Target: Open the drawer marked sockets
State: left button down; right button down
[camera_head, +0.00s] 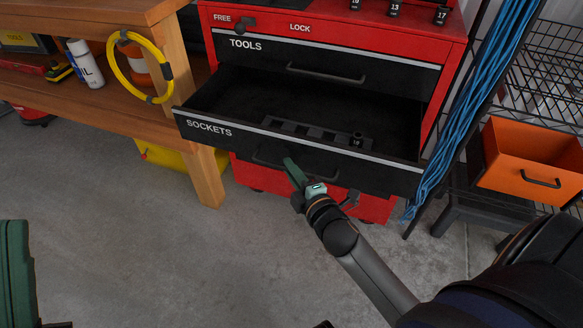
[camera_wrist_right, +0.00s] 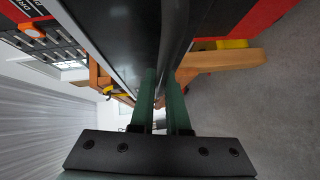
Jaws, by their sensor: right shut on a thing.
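The drawer marked SOCKETS (camera_head: 208,129) stands pulled well out of the red tool chest (camera_head: 345,30), below a shut drawer marked TOOLS (camera_head: 330,60). Inside it is a dark rack (camera_head: 300,130) with a small black socket (camera_head: 357,139) at its right end. My right gripper (camera_head: 290,167) is at the drawer's front, shut on its dark handle (camera_head: 262,160). In the right wrist view the green fingers (camera_wrist_right: 163,85) close around the dark handle bar.
A wooden workbench (camera_head: 205,175) stands close at the left, with a yellow bin (camera_head: 160,156) under it. Blue cables (camera_head: 465,120) hang at the right, near an orange bin (camera_head: 530,155) on a wire rack. The concrete floor in front is clear.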

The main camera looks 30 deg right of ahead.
jog(key=c, duration=0.9)
grip_release()
pick_arm(q)
jog(key=shift+r, duration=0.1)
pick_arm(e)
jog(key=shift+s, duration=0.15)
pick_arm(q)
jog(key=w+f+n+y+p, duration=0.2)
jog(key=w+f+n+y, duration=0.2)
jog(key=f+y, duration=0.1)
jog(key=shift+w+a+f+g, duration=0.3)
jog(key=shift+a+f, duration=0.05)
jog(key=shift+a, duration=0.05)
pick_arm(e)
jog(key=shift+s+a+r, duration=0.15)
jog(key=shift+s+r, duration=0.15)
jog(key=shift+s, duration=1.7)
jog(key=shift+s+a+r, duration=0.1)
jog(key=shift+s+r, duration=0.15)
jog(key=shift+s, duration=1.8)
jog(key=shift+s+a+r, duration=0.15)
jog(key=shift+s+r, duration=0.15)
jog(key=shift+s, duration=1.7)
